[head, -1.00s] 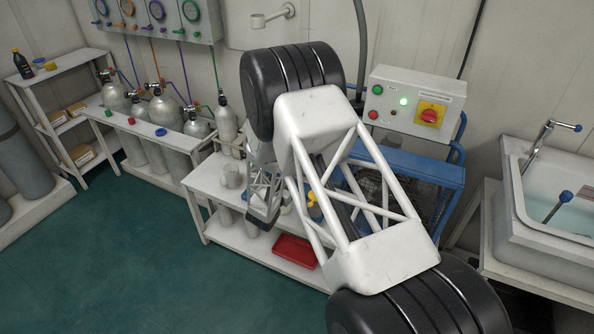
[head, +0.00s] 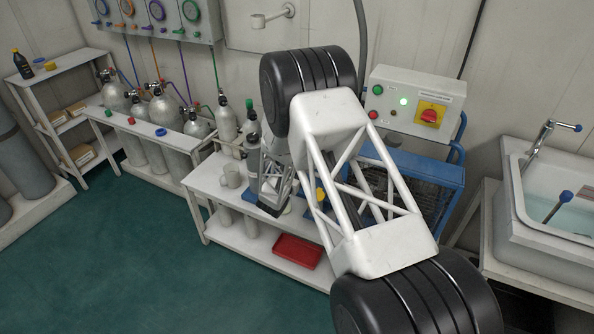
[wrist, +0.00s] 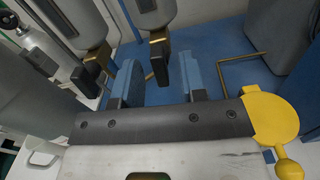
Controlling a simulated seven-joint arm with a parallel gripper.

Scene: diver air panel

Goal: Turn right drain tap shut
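In the wrist view two grey cylindrical housings hang side by side, each with a brass drain fitting and a dark lever. The right drain tap (wrist: 159,62) has its dark lever pointing toward my gripper. The left drain tap (wrist: 95,70) is outside my left finger. My gripper (wrist: 161,82) is open, its two blue fingers on either side of the right tap's lever with visible gaps; I cannot tell whether the lever is fully between them in depth. In the head view my wrist and arm hide the taps.
A blue base (wrist: 225,25) lies behind the taps, with a bent brass rod (wrist: 240,62) to the right. A yellow rounded part (wrist: 270,118) is near the gripper's right side. A white mug (wrist: 40,158) stands at lower left. A red tray (head: 297,251) sits on the lower shelf.

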